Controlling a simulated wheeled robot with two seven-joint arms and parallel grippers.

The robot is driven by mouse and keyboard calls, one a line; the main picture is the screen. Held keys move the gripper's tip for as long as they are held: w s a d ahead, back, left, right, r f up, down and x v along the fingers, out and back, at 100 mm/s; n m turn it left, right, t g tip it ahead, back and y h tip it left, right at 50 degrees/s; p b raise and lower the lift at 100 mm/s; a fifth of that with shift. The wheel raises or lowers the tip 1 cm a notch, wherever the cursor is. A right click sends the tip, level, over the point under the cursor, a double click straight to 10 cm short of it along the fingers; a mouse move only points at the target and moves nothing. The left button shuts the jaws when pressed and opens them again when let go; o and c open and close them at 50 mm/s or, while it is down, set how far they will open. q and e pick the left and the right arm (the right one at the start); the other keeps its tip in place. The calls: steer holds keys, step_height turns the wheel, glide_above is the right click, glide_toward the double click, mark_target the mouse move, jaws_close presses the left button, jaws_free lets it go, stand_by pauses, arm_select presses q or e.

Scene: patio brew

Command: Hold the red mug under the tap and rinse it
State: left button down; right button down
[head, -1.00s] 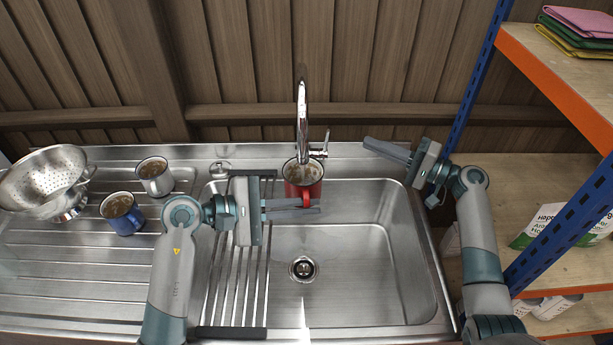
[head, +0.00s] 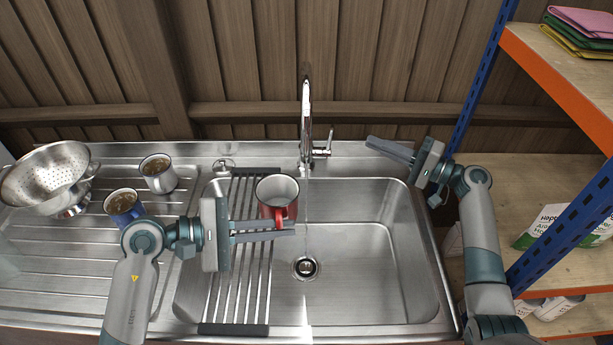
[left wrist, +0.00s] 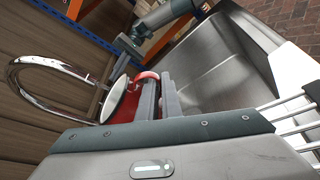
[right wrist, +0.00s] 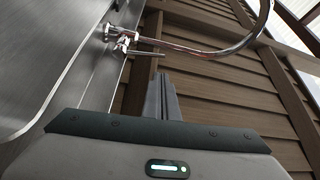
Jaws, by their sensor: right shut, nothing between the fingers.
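The red mug (head: 277,205) is over the left part of the sink, left of the tap (head: 307,120), with its pale, clean-looking inside facing up. My left gripper (head: 288,229) is shut on its handle; the mug also shows beyond the fingers in the left wrist view (left wrist: 124,108). A thin stream of water (head: 307,215) seems to fall from the tap into the basin (head: 355,235), to the right of the mug. My right gripper (head: 372,143) is shut and empty behind the basin's back right corner, right of the tap.
A blue mug (head: 123,206), a grey mug (head: 158,175) with brown contents and a colander (head: 45,180) stand on the drainboard at left. A roll-up rack (head: 240,290) spans the basin's left side. Shelving with a blue post (head: 560,235) stands at right.

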steer(key=c, duration=1.8)
jaws_free()
steer(key=shift+c, duration=0.2)
steer(key=n+t+h, duration=0.6)
steer(key=n, duration=0.7)
glide_toward(331, 134)
steer(key=s+d, duration=0.1)
steer(key=shift+d, duration=0.1)
steer(key=shift+w, duration=0.1)
steer(key=x, duration=1.2)
steer(key=shift+f, duration=0.3)
steer(key=shift+c, duration=0.7)
jaws_close()
